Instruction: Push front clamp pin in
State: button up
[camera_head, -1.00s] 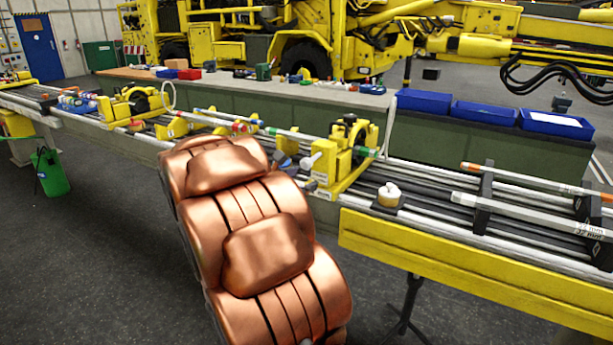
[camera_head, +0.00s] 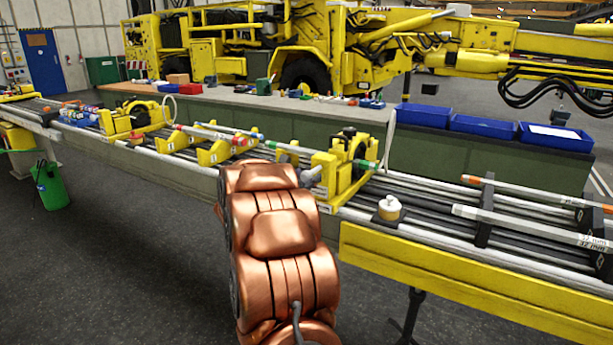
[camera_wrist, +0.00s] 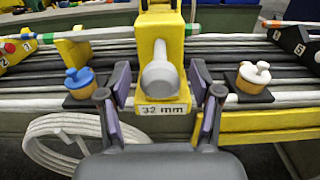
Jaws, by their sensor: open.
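The front clamp (camera_head: 345,172) is a yellow block on the rail bench, right of my copper arm in the head view. In the wrist view the clamp (camera_wrist: 161,30) stands upright in the middle, above a "32 mm" label. A grey clamp pin (camera_wrist: 159,78) with a rounded end sticks out from its front toward the camera. My gripper (camera_wrist: 160,85) is open, with one dark finger on each side of the pin and label. I see no clear finger contact with the pin. In the head view my arm hides the gripper.
A white-topped pot (camera_wrist: 254,76) stands right of the fingers and a blue-topped pot (camera_wrist: 79,82) left, both close. A coiled white hose (camera_wrist: 75,140) hangs at lower left. Long bars (camera_head: 545,235) run along the bench.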

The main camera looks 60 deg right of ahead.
jog(key=shift+d, duration=0.25)
grip_shut()
dwell(0.5)
